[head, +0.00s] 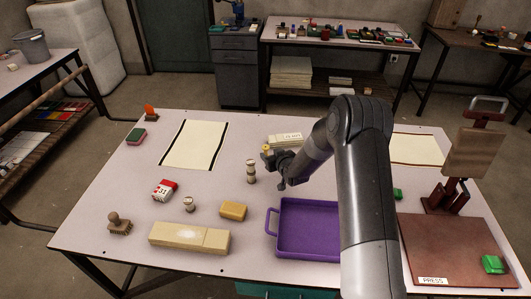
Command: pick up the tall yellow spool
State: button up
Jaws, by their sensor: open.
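A small yellow thing (266,148), which may be the top of the tall yellow spool, shows just at the far left side of my gripper (275,168). Most of it is hidden by the gripper. My gripper is open above the middle of the table, at the end of my dark grey arm. I cannot tell whether the yellow thing lies between the fingers or behind them. A tall cream and grey spool (251,172) stands upright just left of the gripper, apart from it. A short pale spool (189,205) stands further left.
A purple tray (271,236) lies in front of the gripper. A yellow block (233,211), long cream box (188,238), stamp (119,224) and red-white calendar block (165,190) lie left. A press (440,245) stands right. A framed cream sheet (195,145) lies at back left.

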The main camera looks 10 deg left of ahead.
aim_at(267, 149)
jog(key=shift+x, duration=3.05)
jog(key=shift+d, duration=0.15)
jog(key=shift+c, duration=0.6)
jog(key=c, duration=0.9)
jog(key=shift+r, duration=0.1)
jog(key=shift+c, duration=0.2)
